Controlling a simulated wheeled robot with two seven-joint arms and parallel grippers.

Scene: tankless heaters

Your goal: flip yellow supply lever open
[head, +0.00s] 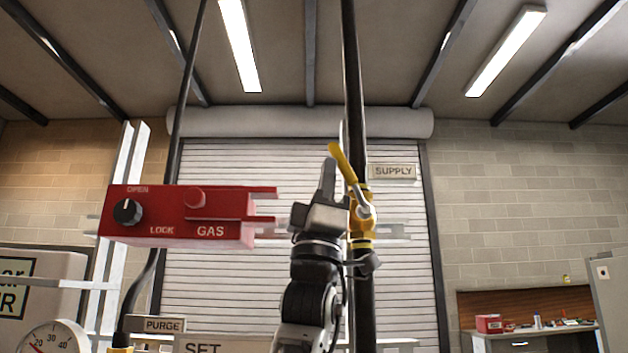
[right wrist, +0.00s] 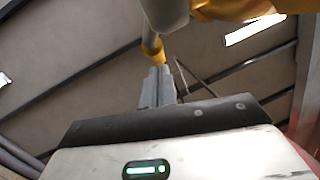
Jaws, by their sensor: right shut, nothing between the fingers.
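The yellow supply lever (head: 342,163) sits on a yellow valve (head: 362,222) on the dark vertical pipe, beside the SUPPLY sign (head: 394,171). The lever points up and slightly left, tilted from the pipe. My right gripper (head: 329,165) is upright with its fingers shut and empty, just left of the lever. In the right wrist view the shut fingers (right wrist: 158,84) are close to the lever's yellow grip (right wrist: 154,52); I cannot tell whether they touch. My left gripper is not in view.
A red GAS box (head: 180,230) with a black knob (head: 127,212) stands left of my right gripper. A PURGE sign (head: 165,325) and a round gauge (head: 55,338) are at lower left. A workbench (head: 530,335) is far back at right.

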